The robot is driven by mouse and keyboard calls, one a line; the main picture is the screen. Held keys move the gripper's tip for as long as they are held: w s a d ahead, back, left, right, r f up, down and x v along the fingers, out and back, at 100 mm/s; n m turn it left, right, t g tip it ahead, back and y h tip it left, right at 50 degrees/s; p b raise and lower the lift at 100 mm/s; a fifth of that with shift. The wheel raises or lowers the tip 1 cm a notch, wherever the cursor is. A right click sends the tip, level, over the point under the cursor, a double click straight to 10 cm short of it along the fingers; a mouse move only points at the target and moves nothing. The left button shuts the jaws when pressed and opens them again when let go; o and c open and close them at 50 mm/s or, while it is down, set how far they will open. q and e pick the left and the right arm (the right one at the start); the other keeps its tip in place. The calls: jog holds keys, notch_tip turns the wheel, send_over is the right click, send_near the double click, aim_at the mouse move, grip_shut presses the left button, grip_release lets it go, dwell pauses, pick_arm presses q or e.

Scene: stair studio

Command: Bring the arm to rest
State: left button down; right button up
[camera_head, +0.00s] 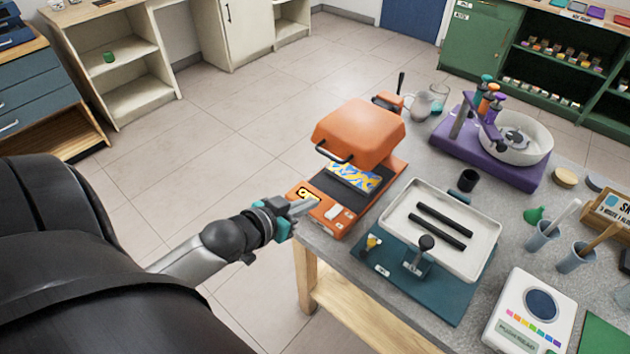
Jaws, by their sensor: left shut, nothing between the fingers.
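My left arm comes in from the left. My left gripper (303,208) is shut and empty, at the left edge of the workbench (402,192), beside the front of an orange heat press (360,132). I cannot tell whether its fingertips touch the press. The press is open, with its orange lid raised and a blue and yellow patterned piece (353,177) on its dark bed. My right gripper is not in view.
A white tray (484,255) on a teal base stands right of the press. A purple machine (462,160) with a white bowl, cups and a white colour-marked device (532,312) are farther right. The floor (215,150) left of the bench is clear.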

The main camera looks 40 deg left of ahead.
pick_arm(q)
jog(key=shift+s+r, duration=0.25)
jog(key=shift+s, duration=0.05)
jog(key=shift+f, duration=0.15)
dwell(0.3)
jog(key=s+f+g+y+b, duration=0.1)
jog(key=s+f+g+b, duration=0.3)
jog(key=f, duration=1)
jog(key=s+f+g+b, duration=0.1)
jog(key=s+f, duration=0.6)
jog(key=f, duration=0.7)
jog(key=s+d+f+m+g+b, duration=0.1)
jog(key=s+d+f+g+b, duration=0.1)
jog(key=s+f, duration=0.7)
jog(key=s+d+f+g+b, duration=0.2)
jog(key=s+d+f+g, duration=0.2)
jog(key=s+d+f, duration=0.3)
jog(key=s+f, duration=0.2)
jog(key=s, duration=0.3)
jog(key=shift+f+m+g, duration=0.3)
jog(key=shift+f+m, duration=0.1)
